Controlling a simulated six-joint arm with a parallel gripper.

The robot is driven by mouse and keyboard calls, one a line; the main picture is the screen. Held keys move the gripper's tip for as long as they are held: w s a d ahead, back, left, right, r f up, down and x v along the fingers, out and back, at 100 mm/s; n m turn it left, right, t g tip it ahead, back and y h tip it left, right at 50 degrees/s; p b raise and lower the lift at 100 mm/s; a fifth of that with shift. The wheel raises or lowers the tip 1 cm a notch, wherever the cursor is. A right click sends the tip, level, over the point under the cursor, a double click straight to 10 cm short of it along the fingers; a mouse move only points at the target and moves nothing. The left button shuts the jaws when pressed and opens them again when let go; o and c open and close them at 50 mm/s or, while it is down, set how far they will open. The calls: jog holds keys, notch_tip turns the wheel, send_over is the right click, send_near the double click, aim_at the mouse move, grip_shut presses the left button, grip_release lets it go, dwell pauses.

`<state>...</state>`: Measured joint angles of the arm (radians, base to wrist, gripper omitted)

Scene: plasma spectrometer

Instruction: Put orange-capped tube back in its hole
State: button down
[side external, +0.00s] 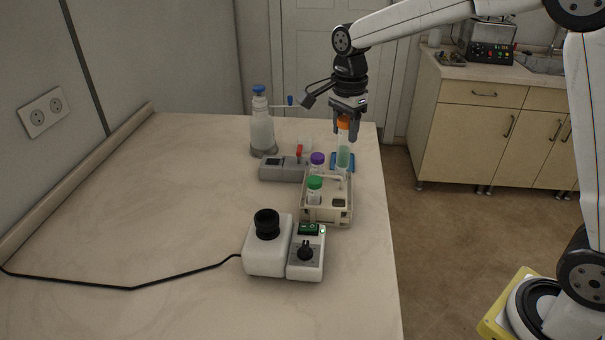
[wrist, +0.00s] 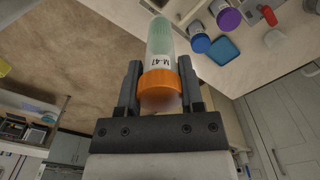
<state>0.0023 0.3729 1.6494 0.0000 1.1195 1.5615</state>
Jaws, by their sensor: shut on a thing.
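The orange-capped tube (side external: 343,150) holds pale green contents and hangs roughly upright below my gripper (side external: 346,122). My gripper is shut on its orange cap. In the wrist view the orange cap (wrist: 159,86) sits between the fingers of my gripper (wrist: 158,85), and a white label shows on the tube. The beige tube rack (side external: 327,214) stands on the table, nearer the side camera than the held tube. A green-capped tube (side external: 314,189) stands in the rack. A purple-capped tube (side external: 317,161) stands behind it; its lower part is hidden. One dark rack opening shows at the right.
A blue dish (wrist: 222,52) lies near the table's right edge. A grey device (side external: 283,169) with a red lever is left of the rack. A blue-topped bottle (side external: 261,130) stands at the back. A white mixer (side external: 268,250) stands in front.

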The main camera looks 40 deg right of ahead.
aim_at(344, 143)
notch_tip(344, 143, down, 6)
jog(key=shift+r, duration=0.1)
jog(key=shift+f, duration=4.95)
jog(key=shift+f, duration=0.15)
jog(key=shift+c, duration=1.2)
grip_release()
notch_tip(344, 143, up, 12)
jog(key=shift+r, duration=0.15)
